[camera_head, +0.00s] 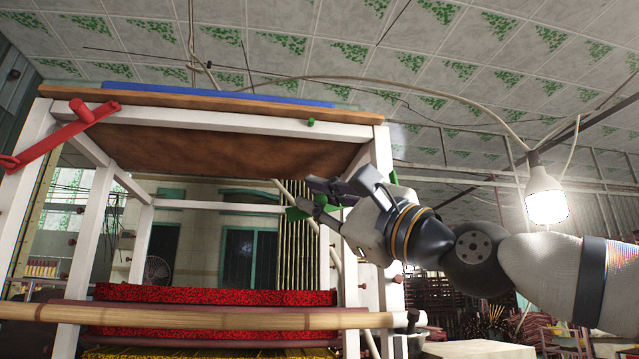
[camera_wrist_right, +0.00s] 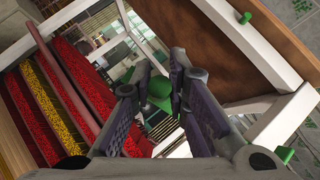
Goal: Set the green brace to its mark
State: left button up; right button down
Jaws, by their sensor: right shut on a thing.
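The green brace (camera_head: 298,212) shows only in part in the head view, beside the fingers of my right gripper (camera_head: 330,192). In the right wrist view the green brace (camera_wrist_right: 159,84) is between the fingertips of my right gripper (camera_wrist_right: 156,92), which is shut on it. The fingers hide much of it. A small green peg (camera_head: 310,122) is on the white top rail, above and left of the gripper; it also shows in the wrist view (camera_wrist_right: 245,17). Another green piece (camera_wrist_right: 283,155) is near the white frame at lower right. My left gripper is not in view.
The white frame (camera_head: 215,117) has a brown panel (camera_head: 230,149) under its top. A red brace (camera_head: 62,135) slants across its left corner. A wooden roller (camera_head: 200,317) and red patterned cloth (camera_head: 215,297) lie lower. A lit bulb (camera_head: 545,194) hangs at right, above my right arm.

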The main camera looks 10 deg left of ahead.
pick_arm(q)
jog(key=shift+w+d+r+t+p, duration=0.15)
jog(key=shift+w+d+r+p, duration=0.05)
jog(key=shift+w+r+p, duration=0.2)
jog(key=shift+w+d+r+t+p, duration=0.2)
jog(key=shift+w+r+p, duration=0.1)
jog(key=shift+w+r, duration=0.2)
pick_arm(e)
jog(key=shift+w+d+f+n+g+h, duration=0.25)
jog(key=shift+d+f+n+g, duration=0.3)
jog(key=shift+f+n, duration=0.3)
jog(key=shift+w+d+f+n+g+h, duration=0.1)
jog(key=shift+d+f+n+g+h, duration=0.35)
jog(key=shift+f+n+g, duration=0.35)
jog(key=shift+w+d+f+n+g+h, duration=0.2)
jog(key=shift+d+f+n+g, duration=0.3)
jog(key=shift+f+n, duration=0.35)
jog(key=shift+r, duration=0.1)
jog(key=shift+d, duration=0.1)
jog(key=c, duration=1.8)
grip_release()
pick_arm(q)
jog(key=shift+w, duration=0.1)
pick_arm(e)
jog(key=shift+o, duration=1.3)
jog(key=shift+w, duration=0.1)
jog(key=v, duration=1.2)
